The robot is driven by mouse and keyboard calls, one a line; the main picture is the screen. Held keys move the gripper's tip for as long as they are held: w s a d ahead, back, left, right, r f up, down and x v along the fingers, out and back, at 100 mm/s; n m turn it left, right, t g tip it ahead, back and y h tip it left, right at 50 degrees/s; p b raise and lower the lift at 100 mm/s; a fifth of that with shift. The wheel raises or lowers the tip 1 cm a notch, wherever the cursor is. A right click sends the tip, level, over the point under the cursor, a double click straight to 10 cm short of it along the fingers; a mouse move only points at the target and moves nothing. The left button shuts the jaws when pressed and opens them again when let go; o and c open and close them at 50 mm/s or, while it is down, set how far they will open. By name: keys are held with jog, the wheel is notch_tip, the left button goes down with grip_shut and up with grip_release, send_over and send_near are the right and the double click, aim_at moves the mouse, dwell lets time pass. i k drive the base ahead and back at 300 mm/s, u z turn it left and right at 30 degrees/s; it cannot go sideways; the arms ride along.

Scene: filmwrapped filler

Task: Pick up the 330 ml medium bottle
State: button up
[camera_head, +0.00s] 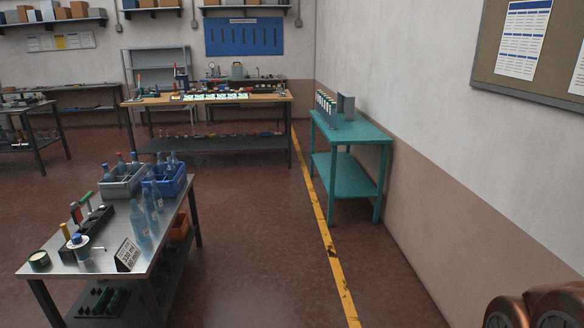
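Several clear bluish bottles stand upright in a row on the near metal table (108,262): a front bottle (139,222), a middle bottle (149,206) and a back bottle (157,194). They overlap in view, and I cannot tell which one is the 330 ml medium bottle. More bottles stick up from a grey crate (117,190) and a blue crate (167,188) behind them. My gripper is out of view; only a copper-coloured part of my arm shows at the bottom right corner.
A small sign (127,255), a tool rack (87,234) and a green tape roll (39,260) share the near table. A teal table (362,132) stands by the right wall. The floor between the tables is clear, with a yellow line (330,238).

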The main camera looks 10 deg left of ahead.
aim_at(148, 206)
jog(key=u, duration=0.1)
jog(key=i, duration=1.75)
jog(key=u, duration=0.75)
jog(key=i, duration=1.25)
jog(key=u, duration=1.9)
jog(key=i, duration=0.85)
jog(key=u, duration=0.75)
